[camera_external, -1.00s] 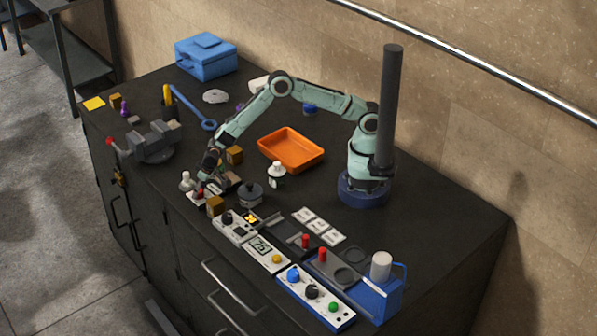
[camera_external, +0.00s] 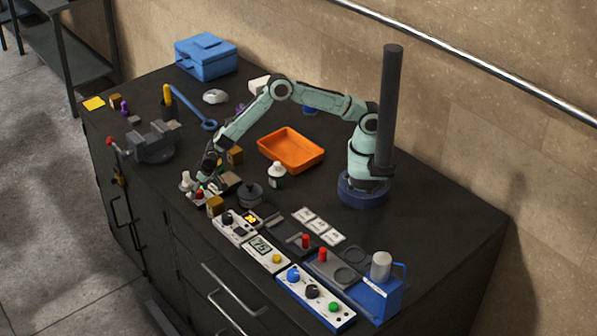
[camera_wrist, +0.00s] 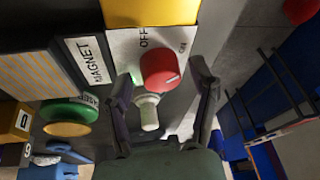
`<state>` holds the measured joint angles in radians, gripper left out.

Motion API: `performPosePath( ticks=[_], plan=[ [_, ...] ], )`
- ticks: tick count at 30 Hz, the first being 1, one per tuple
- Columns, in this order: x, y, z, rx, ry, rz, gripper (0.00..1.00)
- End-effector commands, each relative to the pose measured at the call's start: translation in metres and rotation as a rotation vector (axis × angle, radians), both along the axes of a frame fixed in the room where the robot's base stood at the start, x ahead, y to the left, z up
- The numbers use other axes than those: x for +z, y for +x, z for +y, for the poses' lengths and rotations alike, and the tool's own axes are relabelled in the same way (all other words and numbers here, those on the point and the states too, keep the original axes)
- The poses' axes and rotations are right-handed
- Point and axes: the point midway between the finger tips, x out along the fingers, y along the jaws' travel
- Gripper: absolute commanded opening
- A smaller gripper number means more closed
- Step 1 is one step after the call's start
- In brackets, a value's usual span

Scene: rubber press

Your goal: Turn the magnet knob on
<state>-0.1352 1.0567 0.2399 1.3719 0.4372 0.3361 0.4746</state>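The magnet knob (camera_wrist: 161,70) is a round red knob on a pale panel (camera_wrist: 124,46) marked OFF and ON, beside a MAGNET label (camera_wrist: 90,60). A pale pointer mark shows on its lower right face. A greenish glow shows at its left edge. In the external view the red knob (camera_external: 199,195) sits near the table's front left edge. My gripper (camera_wrist: 162,82) is open, one finger on each side of the knob, with small gaps visible. In the external view my gripper (camera_external: 206,181) is low over the panel, and its fingers are hard to make out.
A pale bottle-like post (camera_wrist: 148,111) stands close to the knob between my fingers. A yellow-brown block (camera_external: 215,206) and a dark round pot (camera_external: 250,194) are close by on the right. A grey vise (camera_external: 155,142) is to the left. An orange tray (camera_external: 291,150) lies farther back.

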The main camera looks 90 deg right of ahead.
Motion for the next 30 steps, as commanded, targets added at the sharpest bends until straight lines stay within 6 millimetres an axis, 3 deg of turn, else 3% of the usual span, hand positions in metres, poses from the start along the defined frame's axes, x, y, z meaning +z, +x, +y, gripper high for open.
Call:
performPosePath(
  ticks=[11, 24, 30],
  plan=[
    [0.008, -0.002, 0.001, 0.001, 0.001, -0.003, 0.64],
    [0.092, -0.035, 0.013, 0.002, 0.0, -0.005, 0.64],
    [0.11, -0.043, 0.015, 0.002, 0.0, -0.003, 0.64]
  ],
)
